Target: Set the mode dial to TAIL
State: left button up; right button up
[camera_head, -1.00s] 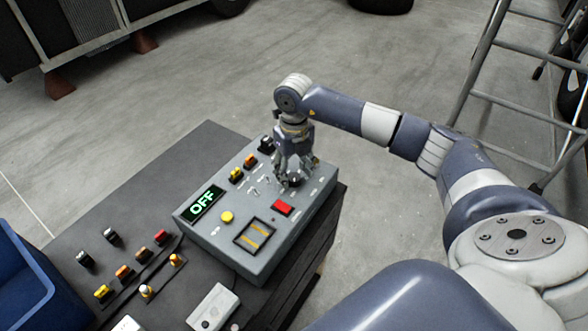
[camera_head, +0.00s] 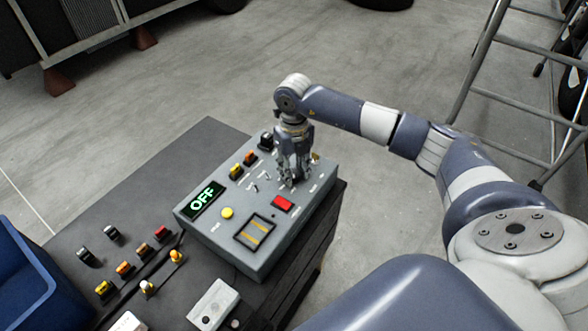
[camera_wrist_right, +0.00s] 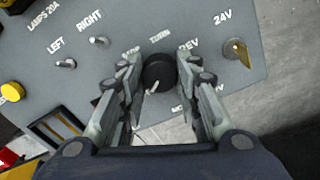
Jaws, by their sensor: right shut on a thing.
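The black mode dial (camera_wrist_right: 159,73) sits between the fingers of my right gripper (camera_wrist_right: 160,92) in the right wrist view. Its pale pointer mark faces toward the gripper, slightly left. Labels around it read TURN and REV; others are partly covered by the fingers. In the head view my right gripper (camera_head: 288,183) reaches down onto the grey control box (camera_head: 262,257), with its fingers close together around the dial, which is mostly hidden there. The right gripper is shut on the dial. My left gripper is not in view.
The box has a red button (camera_head: 283,203), a yellow button (camera_head: 227,213), fuses and LEFT and RIGHT toggles (camera_wrist_right: 99,41). A brass 24V switch (camera_wrist_right: 237,51) is near the dial. A blue bin (camera_head: 28,270) and loose fuses lie left; a ladder stands right.

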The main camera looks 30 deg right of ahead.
aim_at(294, 173)
jog(key=m+b, duration=0.1)
jog(key=m, duration=0.3)
jog(key=m+b, duration=0.1)
jog(key=m, duration=0.4)
jog(key=shift+m, duration=0.3)
dwell(0.3)
jog(key=o, duration=1.1)
jog(key=shift+r, duration=0.2)
notch_tip(294, 173, up, 12)
jog(key=shift+f, duration=0.15)
jog(key=shift+f, duration=0.1)
